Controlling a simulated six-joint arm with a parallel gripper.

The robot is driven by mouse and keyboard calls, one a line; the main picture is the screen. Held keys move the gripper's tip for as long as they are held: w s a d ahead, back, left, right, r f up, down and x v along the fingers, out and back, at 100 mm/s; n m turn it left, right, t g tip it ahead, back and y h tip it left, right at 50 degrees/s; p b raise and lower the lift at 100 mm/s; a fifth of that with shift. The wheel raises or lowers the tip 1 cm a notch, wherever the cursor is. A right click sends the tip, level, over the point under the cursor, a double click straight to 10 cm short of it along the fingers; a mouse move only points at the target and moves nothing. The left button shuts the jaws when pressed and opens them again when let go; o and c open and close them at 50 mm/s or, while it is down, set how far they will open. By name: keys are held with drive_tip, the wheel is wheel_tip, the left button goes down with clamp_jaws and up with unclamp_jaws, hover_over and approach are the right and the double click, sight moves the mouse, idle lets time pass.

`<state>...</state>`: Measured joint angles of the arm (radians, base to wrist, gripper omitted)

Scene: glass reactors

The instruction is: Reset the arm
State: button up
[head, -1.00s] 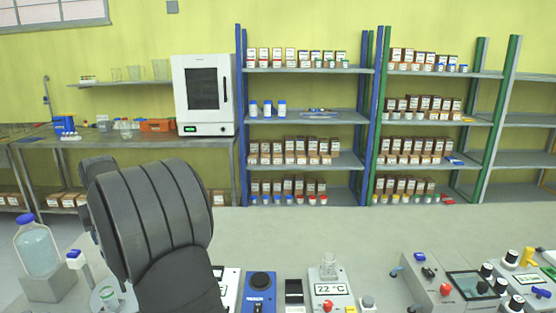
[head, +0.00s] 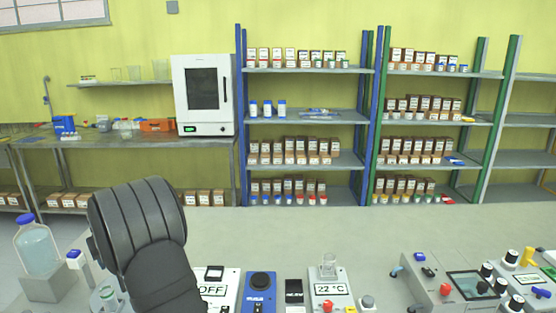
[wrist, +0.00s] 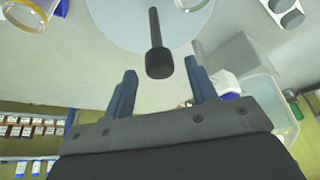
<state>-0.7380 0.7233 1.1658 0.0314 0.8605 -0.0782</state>
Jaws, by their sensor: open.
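In the wrist view my gripper (wrist: 158,95) is open, with its two dark blue-grey fingers apart. Nothing is held between the fingers. A dark rod with a thick round end (wrist: 158,58) shows beyond them, in front of a pale round disc (wrist: 150,18). I cannot tell whether the rod is close to the fingers. In the head view my dark arm stands at the lower left over the bench, and the gripper itself is hidden there.
A blue-capped bottle (head: 38,247) stands in a grey holder at the bench's left. An OFF-display device (head: 214,290), a blue device (head: 260,290) and a 22 °C device (head: 328,290) line the front. Control boxes (head: 470,285) fill the right. The bench middle (head: 330,230) is clear.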

drive_tip(key=shift+w+a+f, duration=0.15)
drive_tip(key=shift+a+f, duration=0.05)
drive_tip(key=shift+f, duration=0.45)
drive_tip(key=shift+r+m+h, duration=0.1)
drive_tip(key=shift+m+h, duration=0.2)
drive_tip(key=shift+m, duration=0.4)
drive_tip(key=shift+a+m+t+h, duration=0.1)
drive_tip(key=shift+m+t+h, duration=0.25)
drive_tip(key=shift+m, duration=0.75)
drive_tip(key=shift+m+t+h, duration=0.15)
drive_tip(key=shift+m+h, duration=0.3)
drive_tip(key=shift+m, duration=0.65)
drive_tip(key=shift+v, duration=2.45)
drive_tip(key=shift+o, duration=0.2)
